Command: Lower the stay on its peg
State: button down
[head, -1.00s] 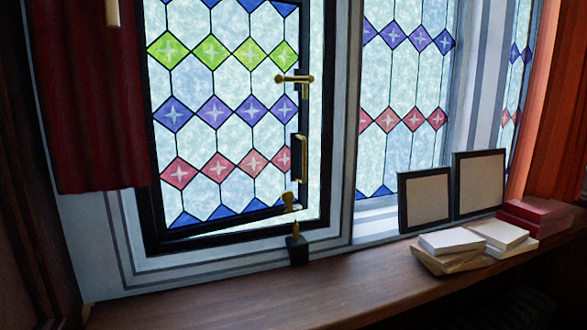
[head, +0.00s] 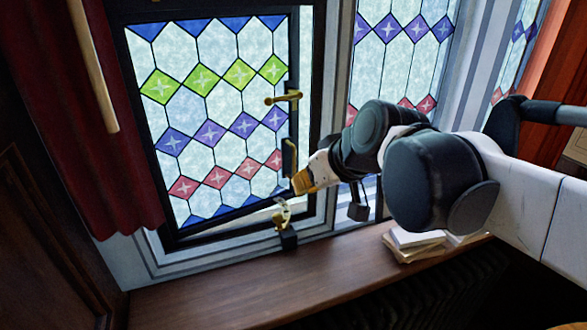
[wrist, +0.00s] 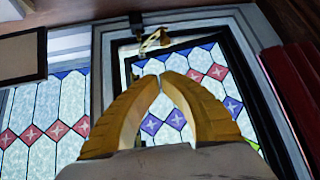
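The brass stay (head: 284,208) is at the lower right corner of the leaded casement (head: 212,120), close above its peg (head: 279,222) on a small black block (head: 288,239) at the sill. I cannot tell whether stay and peg touch. In the wrist view the stay (wrist: 154,38) shows as a small brass piece below the dark block (wrist: 137,21), beyond my fingertips. My gripper (head: 299,182) has yellow fingers and is just above and right of the stay, apart from it. In the wrist view its fingertips (wrist: 160,78) meet with nothing between them.
A brass handle (head: 284,98) and a dark latch plate (head: 289,158) are on the casement's right side. Books (head: 412,243) lie on the wooden sill (head: 200,296) at right, partly behind my arm. A red curtain (head: 75,120) hangs at left. The sill left of the block is clear.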

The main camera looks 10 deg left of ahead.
jog(key=shift+w+a+r, duration=0.2)
jog(key=shift+a+r, duration=0.5)
jog(key=shift+r, duration=0.1)
jog(key=shift+f+p, duration=0.1)
jog(key=shift+p, duration=0.2)
jog(key=p+x, duration=0.1)
jog(key=x, duration=0.8)
jog(key=shift+w+a, duration=0.1)
jog(key=shift+a, duration=0.1)
notch_tip(320, 180, down, 3)
jog(key=shift+w+a+f, duration=0.1)
jog(key=shift+a+f, duration=0.1)
jog(key=shift+f, duration=0.55)
